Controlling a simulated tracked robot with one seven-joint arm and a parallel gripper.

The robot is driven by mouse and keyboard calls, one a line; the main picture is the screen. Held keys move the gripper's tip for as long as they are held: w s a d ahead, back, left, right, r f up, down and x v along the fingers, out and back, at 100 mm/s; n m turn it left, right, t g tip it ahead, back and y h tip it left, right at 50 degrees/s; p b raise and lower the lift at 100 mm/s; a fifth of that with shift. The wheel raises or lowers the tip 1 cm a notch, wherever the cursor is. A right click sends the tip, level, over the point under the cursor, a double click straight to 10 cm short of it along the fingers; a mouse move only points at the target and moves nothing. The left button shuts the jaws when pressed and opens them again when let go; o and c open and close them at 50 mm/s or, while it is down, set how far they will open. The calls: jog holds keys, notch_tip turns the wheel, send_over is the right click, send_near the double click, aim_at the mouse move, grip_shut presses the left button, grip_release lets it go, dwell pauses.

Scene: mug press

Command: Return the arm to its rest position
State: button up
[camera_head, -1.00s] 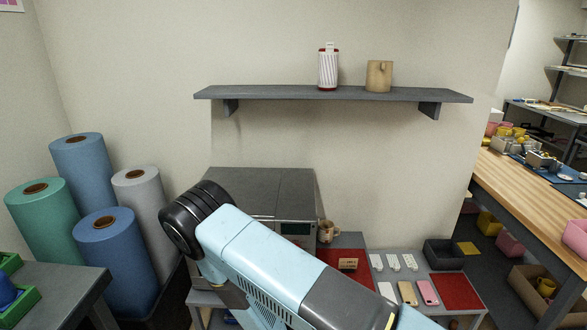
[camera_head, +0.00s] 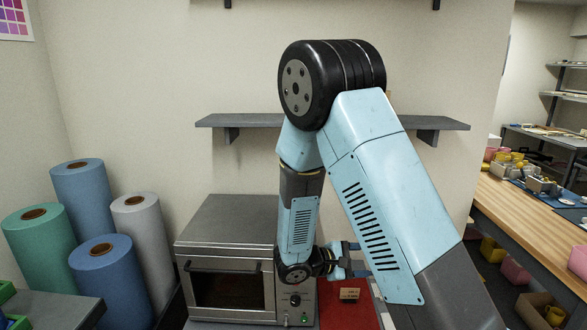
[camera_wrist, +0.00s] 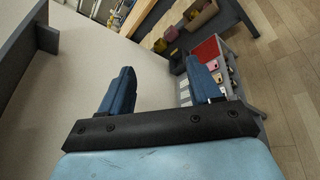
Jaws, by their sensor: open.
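My arm (camera_head: 375,160) is folded, with its elbow raised high in front of the wall shelf and its forearm hanging down before the oven. My gripper (camera_head: 362,259) points right, beside the oven's right side and above the red mat (camera_head: 335,315). In the wrist view its two blue fingers (camera_wrist: 160,68) stand wide apart with nothing between them. The arm hides the middle of the shelf and whatever stands there, and the spot right of the oven where a mug stood earlier.
The grey oven (camera_head: 225,265) stands close behind the forearm. The shelf (camera_head: 235,121) is behind the elbow. Several fabric rolls (camera_head: 105,275) stand at left, and a wooden bench (camera_head: 530,225) is at right. A small tan block (camera_head: 349,295) is on the red mat.

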jog(key=s+d+r+m+y, duration=0.2)
jog(key=s+r+m+y, duration=0.4)
jog(key=s+r, duration=0.5)
jog(key=s+d+r+m+y, duration=0.2)
jog(key=s+r+m+y, duration=0.4)
jog(key=s+r, duration=0.5)
jog(key=shift+d+r+m+t+y, duration=0.4)
jog(key=shift+r+y, duration=0.9)
jog(key=shift+r, duration=0.15)
jog(key=shift+s, duration=0.1)
